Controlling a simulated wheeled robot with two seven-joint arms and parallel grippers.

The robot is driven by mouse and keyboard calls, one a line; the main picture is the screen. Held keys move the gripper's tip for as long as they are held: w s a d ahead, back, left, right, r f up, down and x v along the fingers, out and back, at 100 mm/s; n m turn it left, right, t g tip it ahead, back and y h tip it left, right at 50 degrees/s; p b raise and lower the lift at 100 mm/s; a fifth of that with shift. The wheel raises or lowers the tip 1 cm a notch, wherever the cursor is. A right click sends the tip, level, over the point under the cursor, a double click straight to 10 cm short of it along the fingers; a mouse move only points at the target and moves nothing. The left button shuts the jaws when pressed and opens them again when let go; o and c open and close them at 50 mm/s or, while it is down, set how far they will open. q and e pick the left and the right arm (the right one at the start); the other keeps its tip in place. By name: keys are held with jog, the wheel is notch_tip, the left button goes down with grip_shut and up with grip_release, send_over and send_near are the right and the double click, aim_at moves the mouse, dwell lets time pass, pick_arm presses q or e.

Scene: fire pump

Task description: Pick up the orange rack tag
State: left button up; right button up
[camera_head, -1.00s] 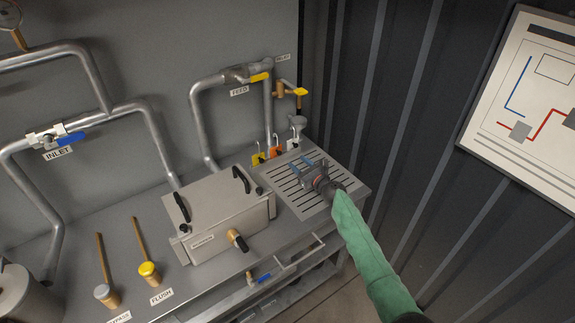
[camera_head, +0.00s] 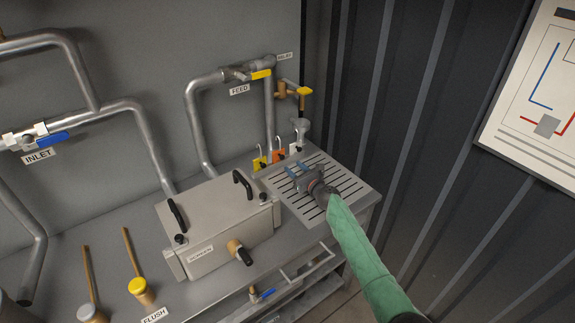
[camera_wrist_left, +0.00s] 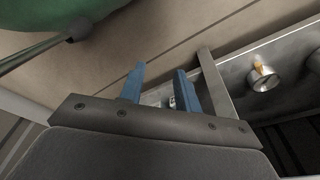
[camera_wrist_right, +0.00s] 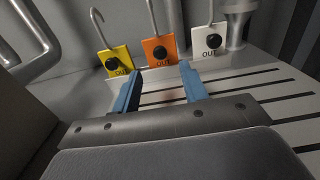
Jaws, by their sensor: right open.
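The orange rack tag (camera_wrist_right: 158,52) stands between a yellow tag (camera_wrist_right: 116,60) and a white tag (camera_wrist_right: 208,42) in the right wrist view. It has a black round knob, the word OUT and a metal hook above. In the head view the orange tag (camera_head: 278,155) is at the back of the slotted plate. My right gripper (camera_wrist_right: 162,82) is open and empty, its blue fingers pointing at the orange tag from a short distance, low over the plate. My left gripper (camera_wrist_left: 158,80) shows only in its own wrist view, fingers apart with nothing gripped between them.
The slotted plate (camera_head: 345,190) lies under my right gripper. A grey box (camera_head: 218,228) with black handles stands to its left. A grey funnel-like fitting (camera_head: 301,130) stands just right of the tags. The feed pipe (camera_head: 195,120) rises behind, and a dark ribbed wall closes the right side.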

aim_at(283, 158)
jog(key=shift+f+b+x, duration=0.2)
jog(key=shift+b+x, duration=0.55)
jog(key=shift+x, duration=0.8)
jog(key=b+x, duration=0.1)
jog(key=x, duration=0.2)
jog(key=shift+b, duration=0.35)
jog(key=shift+b+x, duration=0.45)
jog(key=shift+x, duration=0.45)
pick_arm(q)
jog(key=w+d+r, duration=0.3)
jog(key=r, duration=0.6)
jog(key=shift+g, duration=0.4)
pick_arm(e)
jog(key=shift+r, duration=0.1)
pick_arm(q)
jog(key=shift+d, duration=0.1)
pick_arm(e)
jog(key=c, duration=0.8)
pick_arm(q)
jog(key=shift+r, duration=0.1)
pick_arm(e)
jog(key=shift+r, duration=0.1)
